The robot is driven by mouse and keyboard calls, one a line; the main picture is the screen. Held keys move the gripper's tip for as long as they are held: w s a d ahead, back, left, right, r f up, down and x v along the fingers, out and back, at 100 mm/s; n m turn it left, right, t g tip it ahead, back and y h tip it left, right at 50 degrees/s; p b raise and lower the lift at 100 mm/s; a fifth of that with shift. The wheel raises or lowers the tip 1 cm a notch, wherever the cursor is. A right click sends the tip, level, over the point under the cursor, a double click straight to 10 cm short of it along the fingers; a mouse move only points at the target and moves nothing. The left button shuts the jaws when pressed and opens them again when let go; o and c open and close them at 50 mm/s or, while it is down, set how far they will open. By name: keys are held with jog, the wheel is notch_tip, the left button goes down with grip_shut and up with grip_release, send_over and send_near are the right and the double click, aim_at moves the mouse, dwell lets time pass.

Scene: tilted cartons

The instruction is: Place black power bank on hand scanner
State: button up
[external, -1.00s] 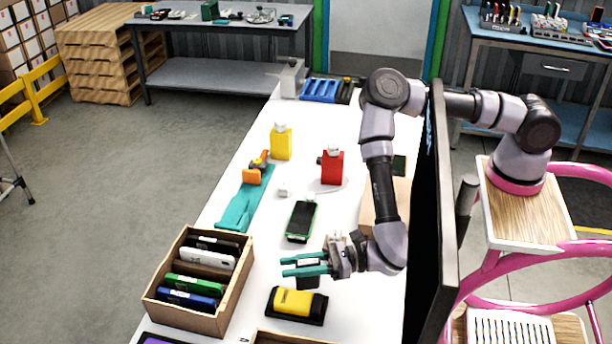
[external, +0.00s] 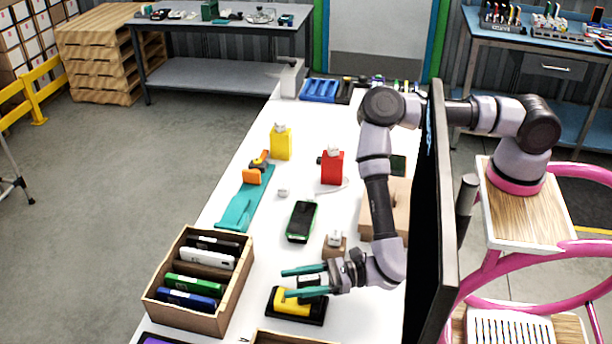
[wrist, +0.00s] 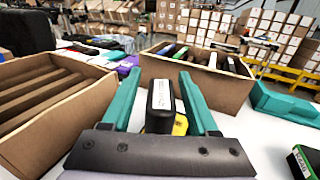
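The black power bank (wrist: 160,107), a dark block with a white label on top, stands between the teal fingers of my gripper in the wrist view. It shows partly between the fingers in the external view. My gripper (external: 305,281) is open, with a visible gap on each side of the block in the wrist view (wrist: 160,85). The yellow and black device, seemingly the hand scanner (external: 288,305), lies right below the fingers. Its yellow part (wrist: 180,125) shows beside the block. The block appears to be on it, but the contact is hidden.
A carton (external: 235,290) with several upright devices stands left of my gripper. Another slotted carton (wrist: 100,110) is close by in the wrist view. A green-edged black device (external: 301,222) and a small brown block with a white top (external: 334,247) lie behind. A large dark screen stands to the right.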

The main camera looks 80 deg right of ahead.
aim_at(313, 277)
jog(key=shift+r, duration=0.15)
jog(key=v, duration=0.3)
jog(key=shift+s, duration=0.1)
jog(key=shift+s+d, duration=0.2)
jog(key=shift+s, duration=0.15)
